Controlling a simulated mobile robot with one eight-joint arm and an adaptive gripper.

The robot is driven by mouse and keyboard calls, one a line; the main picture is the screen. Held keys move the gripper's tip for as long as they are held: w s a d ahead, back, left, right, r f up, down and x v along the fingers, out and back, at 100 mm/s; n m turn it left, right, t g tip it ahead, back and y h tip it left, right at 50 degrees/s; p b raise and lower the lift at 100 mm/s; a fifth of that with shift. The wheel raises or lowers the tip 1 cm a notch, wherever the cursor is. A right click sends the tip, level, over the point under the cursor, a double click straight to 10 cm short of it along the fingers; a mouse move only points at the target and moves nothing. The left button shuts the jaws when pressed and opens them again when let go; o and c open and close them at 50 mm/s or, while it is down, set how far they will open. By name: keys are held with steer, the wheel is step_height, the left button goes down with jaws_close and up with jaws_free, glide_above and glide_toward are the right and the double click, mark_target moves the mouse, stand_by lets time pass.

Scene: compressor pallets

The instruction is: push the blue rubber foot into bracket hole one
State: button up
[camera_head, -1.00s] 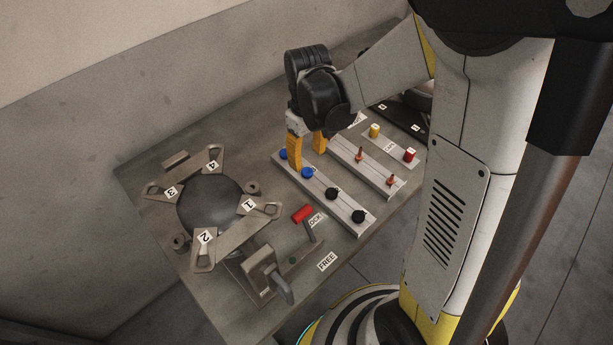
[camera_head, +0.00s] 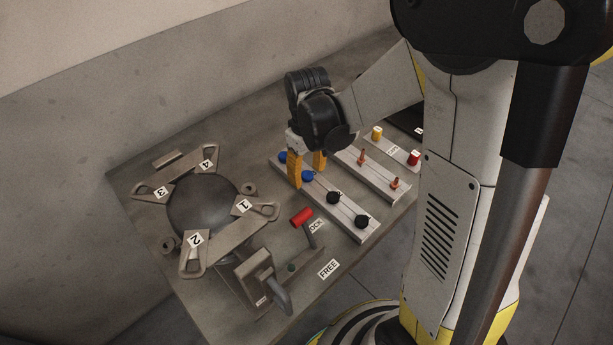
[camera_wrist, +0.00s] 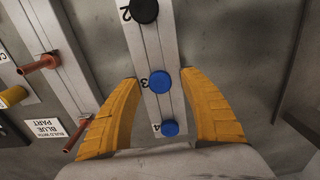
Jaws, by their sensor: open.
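Two blue rubber feet stand on the light grey rail (camera_head: 341,222). The one nearer the black feet (camera_head: 308,176) also shows in the wrist view (camera_wrist: 159,80), by label 3. The other blue foot (camera_head: 283,157) is by label 4 in the wrist view (camera_wrist: 169,128). My gripper (camera_head: 306,184) is open over the rail; in the wrist view its orange fingers (camera_wrist: 160,85) lie either side of the blue foot by label 3, apart from it. The bracket with label 1 (camera_head: 262,212) is on the dark dome at left, its slotted end empty.
Two black feet (camera_head: 333,197) sit further along the rail. A rail with orange-red pins (camera_head: 394,184) and yellow and red caps (camera_head: 413,158) lie behind. A red-handled lever (camera_head: 302,217) and a clamp (camera_head: 262,280) stand at the front. A wall is at back left.

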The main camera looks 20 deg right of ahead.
mark_target(307, 174)
stand_by(0.8)
jaws_close()
steer(key=shift+r, duration=0.1)
steer(key=shift+r+p, duration=2.2)
steer(key=shift+r, duration=0.75)
